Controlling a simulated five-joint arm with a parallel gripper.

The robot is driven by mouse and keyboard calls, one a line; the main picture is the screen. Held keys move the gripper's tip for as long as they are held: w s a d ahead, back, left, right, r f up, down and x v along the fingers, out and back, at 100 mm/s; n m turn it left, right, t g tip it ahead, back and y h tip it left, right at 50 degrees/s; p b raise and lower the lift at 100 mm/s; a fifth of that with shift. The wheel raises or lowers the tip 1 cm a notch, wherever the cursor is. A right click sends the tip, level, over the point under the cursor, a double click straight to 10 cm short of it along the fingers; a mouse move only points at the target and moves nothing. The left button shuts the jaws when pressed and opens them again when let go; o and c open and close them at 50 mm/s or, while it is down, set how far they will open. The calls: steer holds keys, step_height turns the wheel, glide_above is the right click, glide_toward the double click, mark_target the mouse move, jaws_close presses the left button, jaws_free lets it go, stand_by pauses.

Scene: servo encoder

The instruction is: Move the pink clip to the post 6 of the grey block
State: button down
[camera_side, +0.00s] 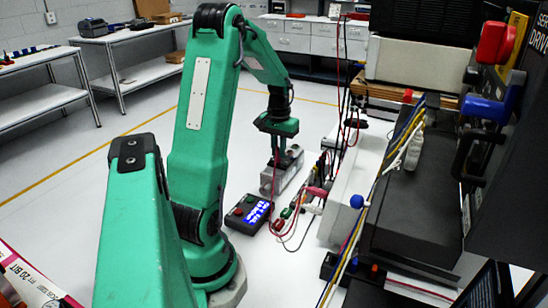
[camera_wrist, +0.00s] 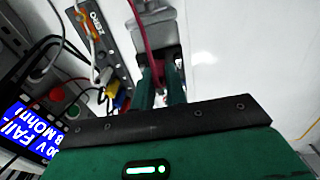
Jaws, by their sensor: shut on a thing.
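My gripper (camera_side: 284,160) points down over the grey block (camera_side: 287,180), which stands on the white table. In the wrist view, my gripper (camera_wrist: 164,82) is shut, and a crimson lead (camera_wrist: 145,30) runs in between its fingers. The lead fits the pink clip, but the clip's body is mostly hidden by the fingers. The grey block (camera_wrist: 155,14) lies just beyond the fingertips there. Its posts are too small or hidden to number, and I cannot tell whether the clip touches one.
A meter with a blue display (camera_side: 258,212) lies in front of the block. A dark strip marked ZERO (camera_wrist: 103,38) with several coloured clips and leads lies to the left in the wrist view. Loose leads hang near the gripper. White table to the right there is clear.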

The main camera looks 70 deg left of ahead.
steer(key=shift+r, duration=0.1)
steer(key=shift+r, duration=2.4)
steer(key=w+d+f, duration=0.3)
steer(key=w+d, duration=0.3)
steer(key=d, duration=0.3)
steer(key=shift+w+f, duration=0.15)
steer(key=shift+w, duration=0.1)
steer(key=shift+a+f, duration=0.1)
steer(key=shift+f, duration=0.15)
steer(key=shift+f, duration=3.25)
steer(key=shift+f, duration=0.2)
